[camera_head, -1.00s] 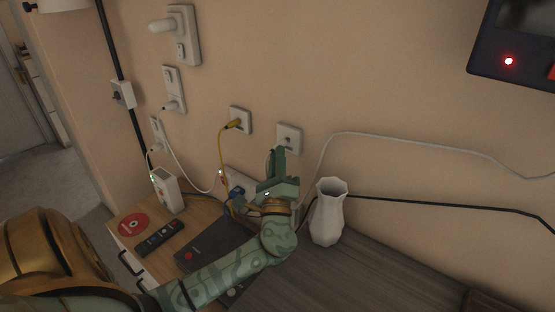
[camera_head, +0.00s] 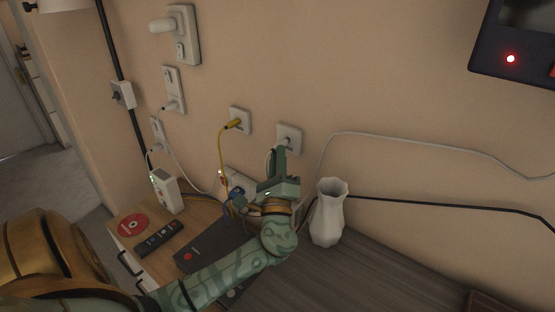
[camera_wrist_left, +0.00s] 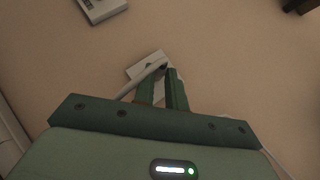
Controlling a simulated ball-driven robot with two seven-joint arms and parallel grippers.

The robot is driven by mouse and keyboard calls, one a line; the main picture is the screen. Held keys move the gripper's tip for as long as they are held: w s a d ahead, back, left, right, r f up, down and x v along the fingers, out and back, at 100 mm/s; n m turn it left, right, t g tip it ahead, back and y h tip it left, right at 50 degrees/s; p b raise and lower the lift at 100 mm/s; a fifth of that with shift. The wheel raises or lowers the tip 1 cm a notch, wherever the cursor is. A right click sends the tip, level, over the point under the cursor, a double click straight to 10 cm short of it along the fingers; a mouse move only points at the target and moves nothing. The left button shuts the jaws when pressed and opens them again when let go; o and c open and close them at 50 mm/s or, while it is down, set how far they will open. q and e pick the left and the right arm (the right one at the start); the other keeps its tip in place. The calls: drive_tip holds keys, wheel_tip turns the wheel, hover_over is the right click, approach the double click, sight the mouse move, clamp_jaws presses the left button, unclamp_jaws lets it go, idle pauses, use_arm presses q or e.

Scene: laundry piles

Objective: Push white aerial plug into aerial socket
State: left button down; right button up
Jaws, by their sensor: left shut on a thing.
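The aerial socket is a pale square wall plate (camera_head: 289,132), right of the socket with the yellow plug. My left gripper (camera_head: 281,152) is just below and in front of it, fingers pointing up at the plate. It is shut on the white aerial plug, which is mostly hidden by the fingers. In the left wrist view the fingertips (camera_wrist_left: 162,77) are at the plate (camera_wrist_left: 136,70), and a white cable (camera_wrist_left: 132,88) runs from them to the lower left. I cannot tell whether the plug sits in the socket. My right gripper is not in view.
A white vase (camera_head: 327,214) stands on the dark cabinet top, close right of my left wrist. A yellow plug (camera_head: 235,124) with its cable hangs to the left.

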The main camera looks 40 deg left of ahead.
use_arm(q)
drive_tip(key=shift+w, duration=0.55)
drive_tip(key=c, duration=1.4)
unclamp_jaws()
drive_tip(key=shift+o, duration=0.2)
drive_tip(key=s+p, duration=0.1)
drive_tip(key=s, duration=0.8)
drive_tip(key=shift+d, duration=0.45)
